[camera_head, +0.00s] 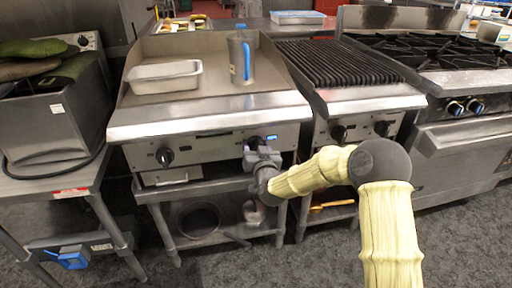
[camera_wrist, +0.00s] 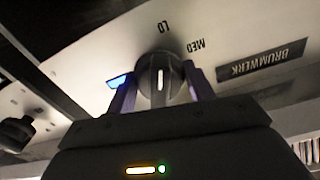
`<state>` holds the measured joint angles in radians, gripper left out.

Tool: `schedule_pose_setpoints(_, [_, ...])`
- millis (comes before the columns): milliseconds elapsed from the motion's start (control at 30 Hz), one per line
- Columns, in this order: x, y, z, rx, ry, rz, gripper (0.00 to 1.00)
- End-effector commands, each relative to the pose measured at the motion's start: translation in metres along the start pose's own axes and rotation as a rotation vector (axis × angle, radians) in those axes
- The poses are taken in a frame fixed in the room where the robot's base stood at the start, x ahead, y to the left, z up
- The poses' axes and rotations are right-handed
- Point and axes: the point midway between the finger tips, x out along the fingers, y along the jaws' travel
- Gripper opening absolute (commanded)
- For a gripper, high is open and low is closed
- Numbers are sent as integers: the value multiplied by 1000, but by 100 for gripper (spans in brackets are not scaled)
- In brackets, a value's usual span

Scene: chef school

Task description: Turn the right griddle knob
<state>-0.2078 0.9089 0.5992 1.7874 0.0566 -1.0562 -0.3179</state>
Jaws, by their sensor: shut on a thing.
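The griddle (camera_head: 215,117) stands left of the middle in the head view, with its steel front panel facing me. Its right knob (camera_wrist: 158,72) is dark and round with a white pointer line, close and central in the wrist view. My gripper (camera_head: 256,147) is at this knob, with one finger on each side, shut on it. In the head view the gripper mostly hides the knob. In the wrist view the pointer line stands nearly upright, and the marks LO and MED show on the panel beyond. The griddle's left knob (camera_head: 164,156) is black and clear of my gripper.
A shelf (camera_head: 225,238) lies below.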

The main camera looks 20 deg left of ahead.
Motion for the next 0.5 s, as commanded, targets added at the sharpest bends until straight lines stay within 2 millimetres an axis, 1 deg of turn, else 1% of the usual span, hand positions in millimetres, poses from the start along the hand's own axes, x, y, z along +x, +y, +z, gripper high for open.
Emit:
schedule_pose_setpoints(267, [0, 1, 1, 184, 1, 0, 30])
schedule_pose_setpoints(500, [0, 2, 1, 405, 1, 1, 30])
